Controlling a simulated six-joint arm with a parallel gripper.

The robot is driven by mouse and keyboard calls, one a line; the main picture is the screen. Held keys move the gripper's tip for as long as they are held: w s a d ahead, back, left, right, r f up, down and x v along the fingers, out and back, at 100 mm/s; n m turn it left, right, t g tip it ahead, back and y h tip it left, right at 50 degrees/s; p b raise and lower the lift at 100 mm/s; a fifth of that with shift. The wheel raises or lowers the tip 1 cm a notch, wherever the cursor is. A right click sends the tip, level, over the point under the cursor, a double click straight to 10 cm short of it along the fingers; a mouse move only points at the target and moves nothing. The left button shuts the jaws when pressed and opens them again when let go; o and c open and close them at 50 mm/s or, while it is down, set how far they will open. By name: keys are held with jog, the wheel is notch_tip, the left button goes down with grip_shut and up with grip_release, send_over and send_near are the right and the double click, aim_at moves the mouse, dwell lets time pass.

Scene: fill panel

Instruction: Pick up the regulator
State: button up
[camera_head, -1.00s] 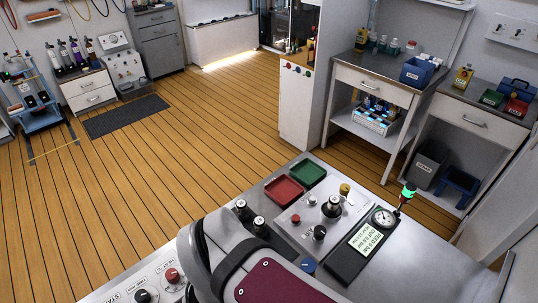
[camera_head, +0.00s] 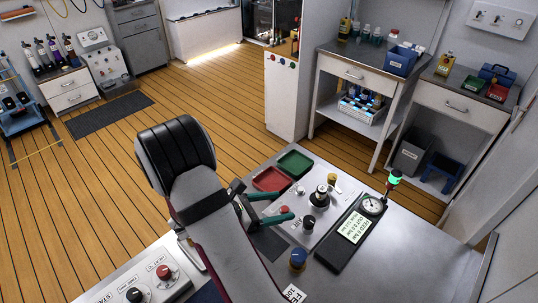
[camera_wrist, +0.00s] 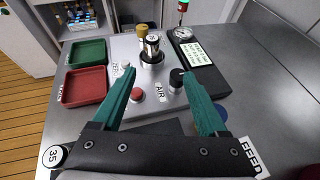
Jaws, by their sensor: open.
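A silver-topped fitting with a dark collar (camera_head: 320,197), perhaps the regulator, stands upright on the grey panel (camera_head: 297,232); no label confirms it. In the wrist view the fitting (camera_wrist: 152,46) is beyond and between my fingertips, with a yellow-brass fitting (camera_wrist: 142,31) behind it. My gripper (camera_head: 290,206) is open, its two green fingers apart, above the near-left part of the panel. In the wrist view my gripper (camera_wrist: 158,76) has nothing between its fingertips. A red button (camera_wrist: 137,95) and a black AIR knob (camera_wrist: 177,77) are below and between the fingers.
A red tray (camera_head: 271,180) and a green tray (camera_head: 294,164) lie left of the panel, both empty. A black gauge board (camera_head: 352,235) with a dial and green-lit lamp (camera_head: 394,178) is at right. A blue-topped piece (camera_head: 298,259) stands nearer. The bench's right side is clear.

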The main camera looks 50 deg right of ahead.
aim_at(317, 194)
jog(key=shift+n+t, duration=0.3)
jog(key=shift+n, duration=0.1)
jog(key=x, duration=0.5)
jog(key=w+x, duration=0.1)
jog(key=x, duration=1)
jog(key=shift+w+d+f, duration=0.1)
jog(key=shift+w+d, duration=0.05)
jog(key=shift+d, duration=0.15)
grip_shut()
